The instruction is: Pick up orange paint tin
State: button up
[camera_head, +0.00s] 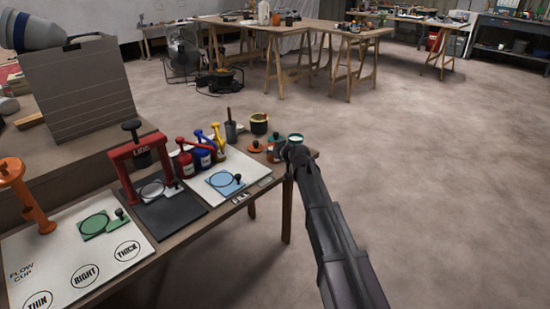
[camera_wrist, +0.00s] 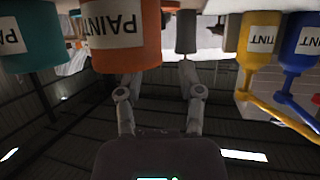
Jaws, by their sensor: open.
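The orange paint tin (camera_wrist: 125,52) has a white PAINT label and appears upside down in the wrist view, at top left of centre. In the head view its orange side (camera_head: 273,154) shows partly behind my gripper (camera_head: 292,152), at the bench's far right end. My gripper (camera_wrist: 158,82) is open, its two fingers apart with nothing held between them. The left finger overlaps the tin's edge in the picture; I cannot tell whether it touches. A teal paint tin (camera_wrist: 32,45) stands close beside the orange one.
Yellow (camera_wrist: 257,42) and blue (camera_wrist: 300,45) paint bottles stand at the other side of the wrist view. A dark grey pot (camera_head: 231,131), an olive pot (camera_head: 259,123) and a blue plate (camera_head: 225,183) share the bench (camera_head: 222,214). Open floor lies to the right.

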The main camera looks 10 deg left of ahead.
jog(key=shift+x, duration=1.05)
grip_shut()
